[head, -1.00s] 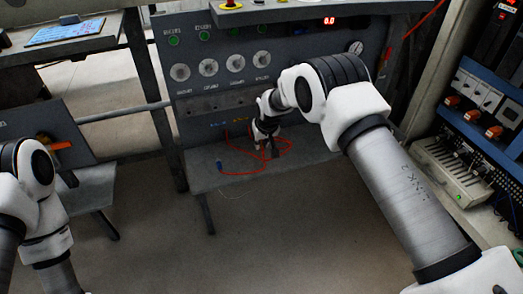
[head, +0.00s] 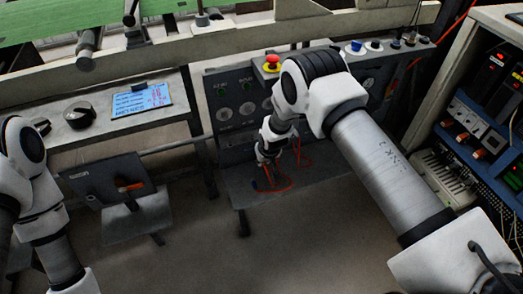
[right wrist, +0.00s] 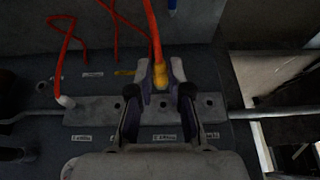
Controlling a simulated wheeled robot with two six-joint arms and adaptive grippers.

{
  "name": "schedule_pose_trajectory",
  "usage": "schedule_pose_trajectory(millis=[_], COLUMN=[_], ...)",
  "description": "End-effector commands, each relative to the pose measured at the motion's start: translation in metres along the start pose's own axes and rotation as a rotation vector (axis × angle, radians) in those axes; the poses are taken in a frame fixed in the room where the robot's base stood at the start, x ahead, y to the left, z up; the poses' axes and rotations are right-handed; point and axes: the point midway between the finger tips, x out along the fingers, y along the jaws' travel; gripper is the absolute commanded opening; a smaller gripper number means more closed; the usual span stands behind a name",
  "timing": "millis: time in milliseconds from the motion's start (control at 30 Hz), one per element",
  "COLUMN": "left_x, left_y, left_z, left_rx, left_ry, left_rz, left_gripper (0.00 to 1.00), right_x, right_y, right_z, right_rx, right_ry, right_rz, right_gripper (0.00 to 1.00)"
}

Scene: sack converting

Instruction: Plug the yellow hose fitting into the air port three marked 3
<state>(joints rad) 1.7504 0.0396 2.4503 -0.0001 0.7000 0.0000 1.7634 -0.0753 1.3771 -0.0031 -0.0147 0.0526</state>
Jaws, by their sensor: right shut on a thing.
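The yellow hose fitting (right wrist: 160,74) is between the fingers of my right gripper (right wrist: 159,92) in the right wrist view, on the end of an orange-red hose (right wrist: 152,28). My right gripper is shut on it. Beyond the fingers is a grey port strip (right wrist: 105,112) with dark holes and small white labels. The labels are too blurred to read, so I cannot tell which port is marked 3. In the head view my right gripper (head: 270,172) is small and dark, in front of the panel's lower part. My left arm shows at the left edge, its gripper out of view.
Another red hose (right wrist: 66,38) ends in a pale fitting (right wrist: 64,101) at the strip's left. The grey panel (head: 225,88) carries gauges and a red button (head: 271,62). A grey shelf (head: 315,176) juts out below.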

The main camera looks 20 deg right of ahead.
Motion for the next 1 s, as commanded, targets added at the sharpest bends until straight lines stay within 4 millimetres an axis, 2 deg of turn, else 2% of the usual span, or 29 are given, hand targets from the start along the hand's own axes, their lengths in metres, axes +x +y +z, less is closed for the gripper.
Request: schedule_pose_trajectory(millis=[300, 500, 600, 1000], left_x=[0.001, -0.015, 0.002, 0.041], left_y=[0.0, 0.0, 0.0, 0.0], left_z=[0.0, 0.0, 0.0, 0.0], left_rx=[0.0, 0.0, 0.0, -0.001], left_ry=[-0.001, 0.0, 0.001, 0.0], left_rz=[0.0, 0.0, 0.0, 0.0], left_gripper=[0.4, 0.4, 0.4, 0.4], right_x=[0.001, -0.003, 0.01, 0.025], right_y=[0.0, 0.0, 0.0, 0.0], right_z=[0.001, -0.001, -0.008, -0.048], right_rx=[0.001, 0.003, 0.004, 0.003], right_ry=[0.0, -0.001, 0.003, 0.003], right_rz=[0.0, -0.002, -0.002, -0.002], right_gripper=[0.0, 0.0, 0.0, 0.0])
